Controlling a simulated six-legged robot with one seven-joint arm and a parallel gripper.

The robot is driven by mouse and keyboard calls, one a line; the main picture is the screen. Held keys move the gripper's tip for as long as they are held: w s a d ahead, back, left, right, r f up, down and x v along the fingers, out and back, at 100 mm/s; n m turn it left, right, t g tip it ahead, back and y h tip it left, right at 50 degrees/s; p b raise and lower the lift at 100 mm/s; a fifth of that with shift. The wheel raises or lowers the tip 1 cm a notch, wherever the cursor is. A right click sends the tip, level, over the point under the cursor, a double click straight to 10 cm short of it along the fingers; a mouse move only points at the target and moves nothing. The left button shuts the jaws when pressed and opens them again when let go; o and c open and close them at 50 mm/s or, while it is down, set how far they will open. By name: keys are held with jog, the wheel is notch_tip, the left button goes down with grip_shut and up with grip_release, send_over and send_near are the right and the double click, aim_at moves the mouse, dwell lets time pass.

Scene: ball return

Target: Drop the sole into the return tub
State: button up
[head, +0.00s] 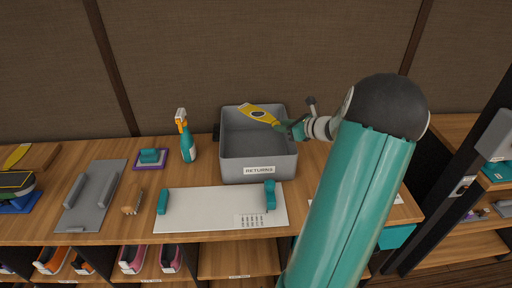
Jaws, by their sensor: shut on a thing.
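The yellow sole (256,113) has a pale oval patch and is held by one end in my gripper (284,126). My gripper is shut on it, coming in from the right over the return tub. The return tub (258,167) is a grey open box with a "RETURNS" label, standing on the wooden counter. In the head view the sole overlaps the tub's opening; its exact height above the tub is hard to tell. The part of the tub's inside that I see looks empty.
A teal spray bottle (188,147) stands left of the tub. A white board (205,211) with teal blocks lies in front of it. A grey tray (93,200), a brush (132,203) and a teal block on a purple-edged pad (150,159) are further left. Shoes fill shelves below.

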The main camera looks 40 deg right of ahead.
jog(key=shift+w, duration=0.1)
jog(key=o, duration=1)
jog(key=shift+o, duration=0.2)
jog(key=a+v, duration=0.1)
jog(key=v, duration=1.3)
jog(key=shift+d, duration=0.35)
